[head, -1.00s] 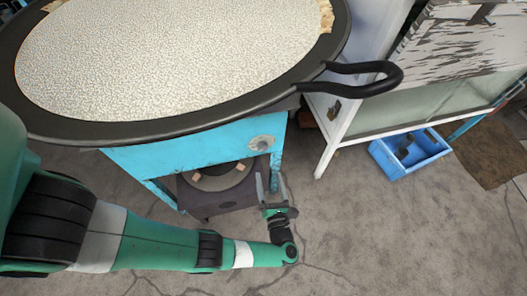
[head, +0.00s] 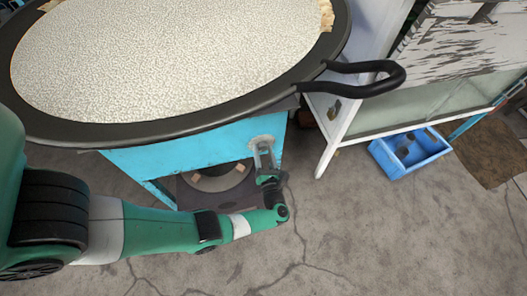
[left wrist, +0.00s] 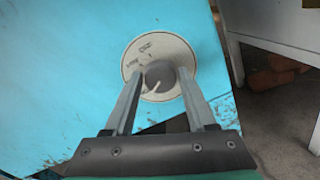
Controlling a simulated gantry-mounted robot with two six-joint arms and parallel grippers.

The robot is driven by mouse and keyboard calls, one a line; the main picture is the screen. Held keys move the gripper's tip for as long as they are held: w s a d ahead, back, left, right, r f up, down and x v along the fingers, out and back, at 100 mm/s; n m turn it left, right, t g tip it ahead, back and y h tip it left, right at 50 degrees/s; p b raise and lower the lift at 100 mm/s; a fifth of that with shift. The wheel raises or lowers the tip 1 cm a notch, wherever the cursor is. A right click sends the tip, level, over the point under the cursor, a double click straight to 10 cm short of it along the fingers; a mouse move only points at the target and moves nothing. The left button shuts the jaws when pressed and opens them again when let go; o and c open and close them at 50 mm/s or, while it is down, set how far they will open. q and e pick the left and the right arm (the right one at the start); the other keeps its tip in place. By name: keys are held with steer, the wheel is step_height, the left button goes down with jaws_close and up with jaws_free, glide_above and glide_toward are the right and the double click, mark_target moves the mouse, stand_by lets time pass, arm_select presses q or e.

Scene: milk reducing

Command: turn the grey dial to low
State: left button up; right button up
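The grey dial (left wrist: 160,75) is a round dark grey knob on a pale round plate (left wrist: 146,50) with small markings. It sits on the blue stand's front (left wrist: 85,85). A white pointer mark on the knob points to its lower left. In the head view the pale plate (head: 262,139) shows just above my gripper. My left gripper (head: 265,147) is at the dial. In the left wrist view its two fingers (left wrist: 160,70) are apart, one on each side of the knob; I cannot tell whether they touch it. My right gripper is not in view.
A wide dark pan (head: 215,122) full of white, frothy-looking milk overhangs the stand, its black handle (head: 385,84) jutting right. A dark burner box (head: 215,190) sits below. A white cabinet (head: 345,125) and blue crate (head: 432,155) stand right. The concrete floor in front is clear.

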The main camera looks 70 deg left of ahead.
arm_select(q)
jaws_close()
steer(key=shift+m, duration=0.3)
steer(key=m, duration=0.7)
steer(key=shift+r+m+h+p, duration=0.1)
steer(key=shift+m+h+p, duration=0.2)
steer(key=shift+m+p, duration=0.1)
steer(key=m+g, duration=0.1)
steer(key=m, duration=0.2)
steer(key=shift+m+p, duration=0.3)
steer(key=shift+m, duration=1.5)
